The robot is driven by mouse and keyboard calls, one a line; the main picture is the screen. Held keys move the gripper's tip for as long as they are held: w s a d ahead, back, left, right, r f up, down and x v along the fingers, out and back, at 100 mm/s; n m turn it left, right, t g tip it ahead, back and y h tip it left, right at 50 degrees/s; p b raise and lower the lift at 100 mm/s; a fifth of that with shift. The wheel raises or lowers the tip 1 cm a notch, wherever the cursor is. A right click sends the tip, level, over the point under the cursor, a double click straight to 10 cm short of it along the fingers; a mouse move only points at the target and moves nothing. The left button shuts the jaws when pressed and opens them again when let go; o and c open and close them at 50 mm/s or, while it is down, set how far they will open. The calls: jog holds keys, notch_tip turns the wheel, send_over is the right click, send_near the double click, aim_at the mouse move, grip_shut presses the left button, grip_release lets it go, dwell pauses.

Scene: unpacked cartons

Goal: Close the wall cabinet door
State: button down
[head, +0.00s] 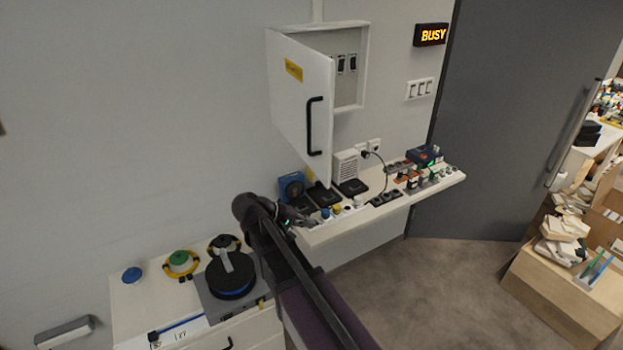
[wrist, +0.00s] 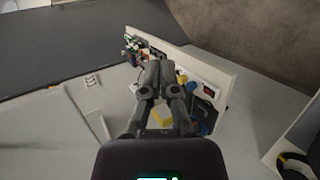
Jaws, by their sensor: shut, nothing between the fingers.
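The wall cabinet (head: 362,88) is a white box on the wall with several dark switches inside. Its white door (head: 297,88) stands open, swung out from the left side, with a yellow label and a black bar handle (head: 314,125). My gripper (head: 306,219) is below the door, by the left end of the shelf, and apart from the handle. In the wrist view my gripper (wrist: 159,68) has its fingers together and empty. A pale panel at the left of that view may be the cabinet or its door; I cannot tell.
A white wall shelf (head: 335,229) below the cabinet carries chargers, a blue device, a white box and several small items. A counter (head: 130,310) at lower left holds reels. A grey door (head: 490,120) is at right. The wall left of the cabinet is bare.

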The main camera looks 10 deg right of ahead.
aim_at(321, 176)
jog(key=w+a+r+t+h, duration=0.2)
jog(key=w+a+r+h, duration=0.2)
jog(key=a+r, duration=0.6)
jog(key=shift+a+t+h, duration=0.3)
jog(key=shift+a+h, duration=0.1)
jog(key=shift+h, duration=0.6)
jog(key=shift+d, duration=0.1)
jog(key=x, duration=1.4)
